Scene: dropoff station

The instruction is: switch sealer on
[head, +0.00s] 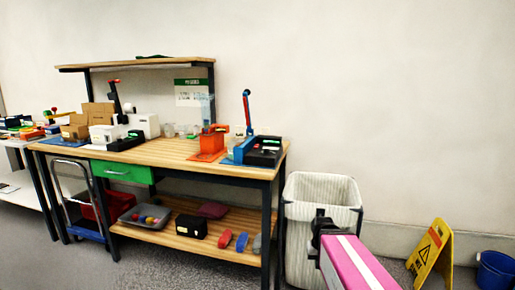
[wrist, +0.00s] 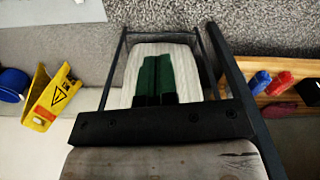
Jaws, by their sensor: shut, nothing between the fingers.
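A blue device with an upright blue-and-red lever (head: 247,112) stands near the right end of the workbench (head: 170,153) in the head view. It may be the sealer. A black unit with a small green patch (head: 265,151) sits against its right side; I cannot make out a switch or its state. My gripper (head: 319,216) is in front of the striped bin, right of and lower than the bench top. In the wrist view my gripper's dark green fingers (wrist: 157,62) are together and empty over the bin. The sealer does not show there.
The striped bin (head: 322,188) stands off the bench's right end. A yellow floor sign (head: 432,250) and a blue bucket (head: 496,270) are at the right. An orange device (head: 212,142) stands left of the blue one. The lower shelf (head: 165,228) holds several items.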

